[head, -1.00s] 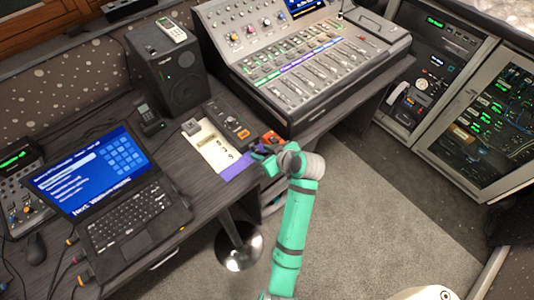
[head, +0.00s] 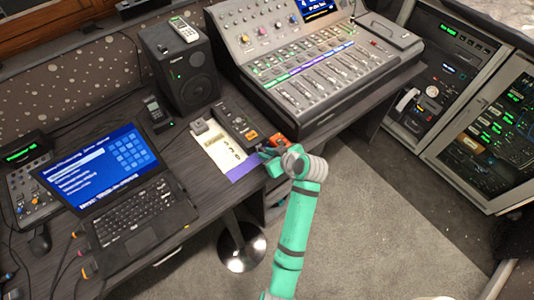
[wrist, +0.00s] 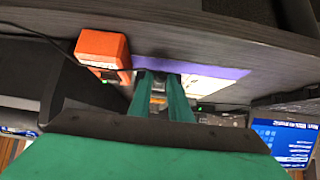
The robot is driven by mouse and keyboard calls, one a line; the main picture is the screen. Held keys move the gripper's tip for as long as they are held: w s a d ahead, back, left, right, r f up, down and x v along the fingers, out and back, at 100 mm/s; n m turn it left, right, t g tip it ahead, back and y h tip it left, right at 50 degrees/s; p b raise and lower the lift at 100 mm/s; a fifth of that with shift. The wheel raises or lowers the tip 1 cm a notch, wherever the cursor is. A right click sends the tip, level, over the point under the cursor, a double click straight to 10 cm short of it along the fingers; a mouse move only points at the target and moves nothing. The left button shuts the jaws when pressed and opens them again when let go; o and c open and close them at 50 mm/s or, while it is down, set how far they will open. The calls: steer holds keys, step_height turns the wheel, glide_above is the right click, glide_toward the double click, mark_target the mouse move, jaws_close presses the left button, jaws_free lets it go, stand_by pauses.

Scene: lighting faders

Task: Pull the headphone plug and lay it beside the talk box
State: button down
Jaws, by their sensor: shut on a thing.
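The talk box (head: 229,116) looks to be the dark box with knobs and an orange button on the desk, right of a cream sheet. My gripper (head: 266,153) is at the desk's front edge, just in front of this box and beside a small orange box (head: 280,143). In the wrist view its two teal fingers (wrist: 160,82) are close together, with a small dark piece at their tips, seemingly the headphone plug. A thin black cable runs past the fingertips. The plug is too small and covered to make out, and I cannot tell whether it sits in a socket.
The orange box (wrist: 103,50) is close left of my fingers in the wrist view. A purple strip (head: 244,166) edges the cream sheet (head: 219,149). The mixer (head: 310,70) stands right, a speaker (head: 183,65) behind, the laptop (head: 105,180) left.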

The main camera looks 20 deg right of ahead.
steer(key=shift+s, duration=0.15)
steer(key=shift+s+d, duration=0.25)
steer(key=shift+s, duration=0.4)
steer(key=shift+s+d, duration=0.3)
steer(key=shift+s, duration=0.4)
steer(key=shift+s+d, duration=0.25)
steer(key=shift+s, duration=0.4)
